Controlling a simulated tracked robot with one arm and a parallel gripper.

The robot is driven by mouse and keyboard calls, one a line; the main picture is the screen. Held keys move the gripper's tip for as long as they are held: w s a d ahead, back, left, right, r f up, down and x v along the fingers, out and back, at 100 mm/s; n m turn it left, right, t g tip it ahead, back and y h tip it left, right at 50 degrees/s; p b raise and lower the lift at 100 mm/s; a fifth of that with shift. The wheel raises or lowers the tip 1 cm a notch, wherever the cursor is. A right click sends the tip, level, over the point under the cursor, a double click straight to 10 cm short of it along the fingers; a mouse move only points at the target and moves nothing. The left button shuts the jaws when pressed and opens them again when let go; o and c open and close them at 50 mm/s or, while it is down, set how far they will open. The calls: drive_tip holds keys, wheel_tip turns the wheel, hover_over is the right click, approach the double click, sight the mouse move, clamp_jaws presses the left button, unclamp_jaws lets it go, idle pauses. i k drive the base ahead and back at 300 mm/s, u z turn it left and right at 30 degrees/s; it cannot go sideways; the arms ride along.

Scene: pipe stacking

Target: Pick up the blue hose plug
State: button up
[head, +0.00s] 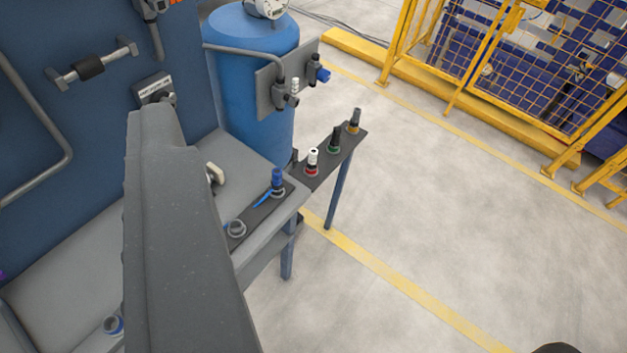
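A blue hose plug (277,178) stands upright in a dark strip (262,213) at the right edge of the grey bench. A thin blue piece (263,198) lies beside its base. A grey ring (236,228) sits on the same strip, nearer to me. Another blue-ended fitting (323,75) sticks out of the panel on the blue tank. My grey arm link fills the left foreground and hides part of the bench. I cannot make out my gripper's fingers anywhere, and nothing touches the blue plug on the bench.
A blue tank (252,60) rises behind the bench. Open floor (440,220) lies right, with a yellow fence (500,80) beyond.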

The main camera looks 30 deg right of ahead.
sight(277, 183)
drive_tip(key=z, duration=0.8)
drive_tip(key=i, duration=1)
